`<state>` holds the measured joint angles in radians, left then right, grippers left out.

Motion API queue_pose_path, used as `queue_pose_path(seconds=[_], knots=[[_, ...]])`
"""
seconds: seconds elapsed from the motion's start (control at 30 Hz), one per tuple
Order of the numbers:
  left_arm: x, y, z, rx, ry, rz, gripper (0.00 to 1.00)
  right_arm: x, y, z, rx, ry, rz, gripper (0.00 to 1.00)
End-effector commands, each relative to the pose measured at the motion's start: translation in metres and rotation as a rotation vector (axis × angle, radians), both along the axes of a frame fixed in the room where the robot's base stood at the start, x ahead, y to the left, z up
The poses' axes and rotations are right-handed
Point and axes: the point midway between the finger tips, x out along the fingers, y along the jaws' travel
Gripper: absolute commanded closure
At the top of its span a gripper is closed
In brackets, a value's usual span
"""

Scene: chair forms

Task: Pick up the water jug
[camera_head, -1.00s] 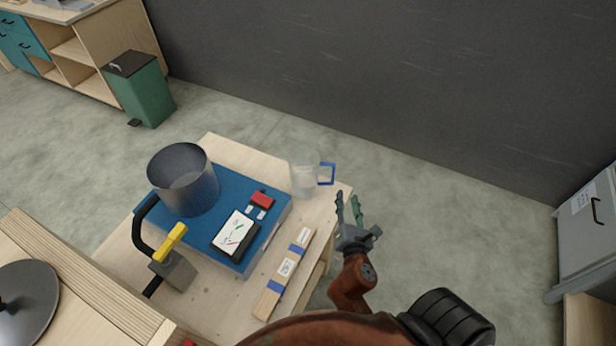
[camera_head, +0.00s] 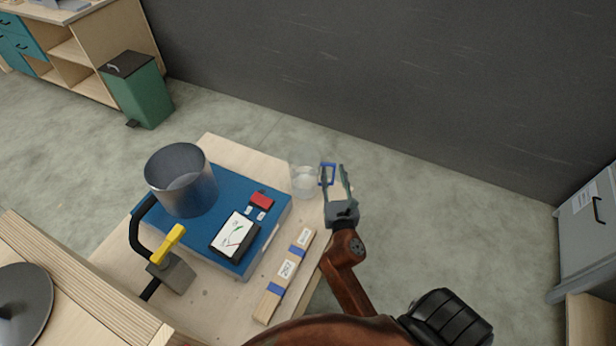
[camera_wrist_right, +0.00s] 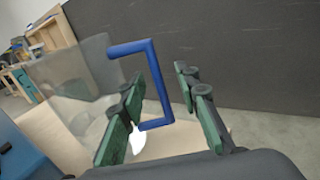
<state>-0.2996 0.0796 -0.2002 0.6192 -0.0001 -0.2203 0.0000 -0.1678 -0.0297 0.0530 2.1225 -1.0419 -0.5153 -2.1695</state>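The water jug (camera_head: 303,180) is a clear vessel with a blue handle (camera_head: 324,174). It stands upright on the far right corner of the small wooden table (camera_head: 225,149). My right gripper (camera_head: 336,168) is open beside the jug, with its fingers reaching to the handle. In the right wrist view the blue handle (camera_wrist_right: 156,80) stands between the two green fingers of the gripper (camera_wrist_right: 165,105), and the clear jug body (camera_wrist_right: 75,90) is to the left. I cannot tell whether a finger touches the handle. My left gripper is not in view.
A blue box-like unit (camera_head: 205,236) with a metal pot (camera_head: 181,182) on it fills the table's middle. A wooden strip (camera_head: 285,277) lies along the right side. A dark wall (camera_head: 400,90) rises behind; floor is free to the right.

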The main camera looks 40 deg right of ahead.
Motion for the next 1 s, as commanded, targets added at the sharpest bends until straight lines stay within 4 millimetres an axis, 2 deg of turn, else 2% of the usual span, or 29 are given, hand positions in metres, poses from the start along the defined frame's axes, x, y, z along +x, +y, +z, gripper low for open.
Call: queue_pose_path(seconds=[0.23, 0.67, 1.0], knots=[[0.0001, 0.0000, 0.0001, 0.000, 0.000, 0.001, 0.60, 0.0013, -0.0009, 0.0000, 0.001, 0.001, 0.000, 0.70], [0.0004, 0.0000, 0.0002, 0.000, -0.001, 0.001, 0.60, 0.0011, -0.0007, -0.0001, 0.001, 0.000, 0.000, 1.00], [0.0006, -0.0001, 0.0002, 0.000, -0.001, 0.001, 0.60, 0.0012, -0.0006, -0.0003, 0.001, 0.000, 0.000, 1.00]])
